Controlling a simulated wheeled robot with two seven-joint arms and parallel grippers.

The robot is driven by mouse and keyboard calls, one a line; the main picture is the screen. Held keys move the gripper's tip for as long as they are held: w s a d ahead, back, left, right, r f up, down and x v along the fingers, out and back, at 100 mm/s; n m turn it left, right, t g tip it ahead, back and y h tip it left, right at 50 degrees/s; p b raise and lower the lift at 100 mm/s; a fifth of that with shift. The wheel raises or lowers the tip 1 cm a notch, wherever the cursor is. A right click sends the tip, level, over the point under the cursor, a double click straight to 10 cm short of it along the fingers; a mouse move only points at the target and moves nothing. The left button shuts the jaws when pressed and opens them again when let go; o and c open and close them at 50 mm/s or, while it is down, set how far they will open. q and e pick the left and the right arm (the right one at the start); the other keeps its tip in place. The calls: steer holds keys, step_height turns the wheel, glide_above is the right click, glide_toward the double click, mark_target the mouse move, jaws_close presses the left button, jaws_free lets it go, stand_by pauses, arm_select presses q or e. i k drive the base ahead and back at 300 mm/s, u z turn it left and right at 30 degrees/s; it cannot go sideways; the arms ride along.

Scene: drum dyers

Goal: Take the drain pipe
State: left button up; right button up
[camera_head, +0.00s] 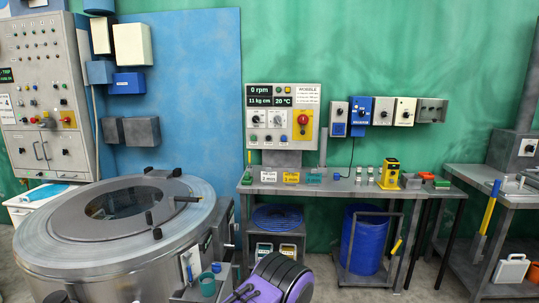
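No part that I can surely name as the drain pipe shows. A coiled blue hose or pipe (277,218) lies on a shelf under the grey workbench (340,186). I cannot tell whether it is the drain pipe. The large round grey drum machine (120,262) stands at the left, with a dark round opening on top. Its lower part is cut off by the frame edge.
A control panel (283,124) with a red button stands at the back of the workbench. A blue barrel (364,240) stands in a frame below. A yellow-handled tool (485,218) leans at the right side table. A tall switch cabinet (45,90) stands at the left.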

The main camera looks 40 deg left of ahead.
mark_target(325, 130)
steer(key=u, duration=0.2)
steer(key=i, duration=1.6)
steer(key=u, duration=1.05)
